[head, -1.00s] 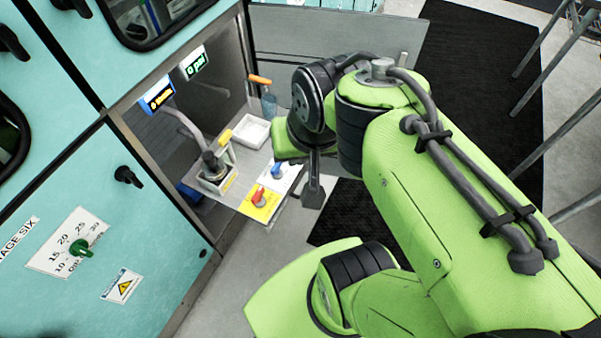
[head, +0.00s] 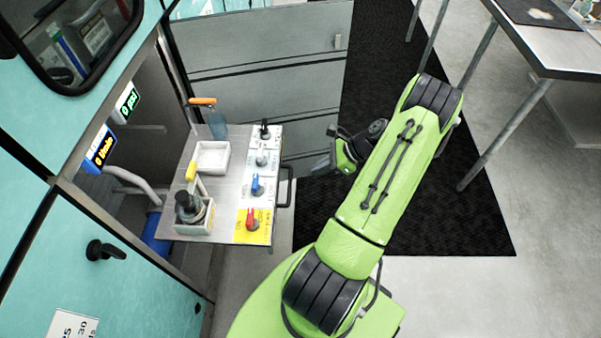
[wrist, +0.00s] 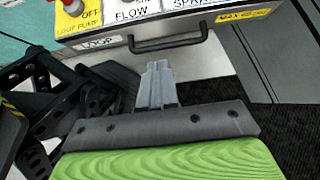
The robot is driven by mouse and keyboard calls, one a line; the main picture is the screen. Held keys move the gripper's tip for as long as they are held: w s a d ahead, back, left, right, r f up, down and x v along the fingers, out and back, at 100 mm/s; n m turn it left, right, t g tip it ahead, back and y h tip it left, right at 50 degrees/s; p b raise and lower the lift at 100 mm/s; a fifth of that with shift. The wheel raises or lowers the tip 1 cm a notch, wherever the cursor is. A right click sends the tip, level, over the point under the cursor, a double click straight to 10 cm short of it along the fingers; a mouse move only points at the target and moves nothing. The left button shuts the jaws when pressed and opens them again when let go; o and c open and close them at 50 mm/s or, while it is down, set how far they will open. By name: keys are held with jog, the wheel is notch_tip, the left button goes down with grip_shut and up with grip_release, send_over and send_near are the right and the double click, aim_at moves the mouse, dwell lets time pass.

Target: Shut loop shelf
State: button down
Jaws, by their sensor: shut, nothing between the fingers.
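The loop shelf (head: 228,185) is a metal pull-out shelf, standing out from the opening in the teal cabinet. Its front edge carries a LOOP label (wrist: 98,43) and a dark bar handle (wrist: 168,38) in the wrist view; the handle also shows at the shelf's right side in the head view (head: 287,187). My gripper (wrist: 156,68) is shut and empty, its fingers pointing at the handle from just in front, with a gap that I cannot measure.
A table (head: 550,50) stands at the right. Black matting (head: 450,215) covers clear floor.

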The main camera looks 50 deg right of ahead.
jog(key=b, duration=0.2)
send_near(289, 188)
jog(key=w+a+f, duration=0.1)
jog(key=w+a, duration=0.1)
jog(key=w, duration=0.1)
jog(key=w+a, duration=0.2)
jog(key=shift+w+a+f, duration=0.15)
jog(key=shift+w+f, duration=0.15)
jog(key=shift+w+a, duration=0.15)
jog(key=shift+w, duration=0.1)
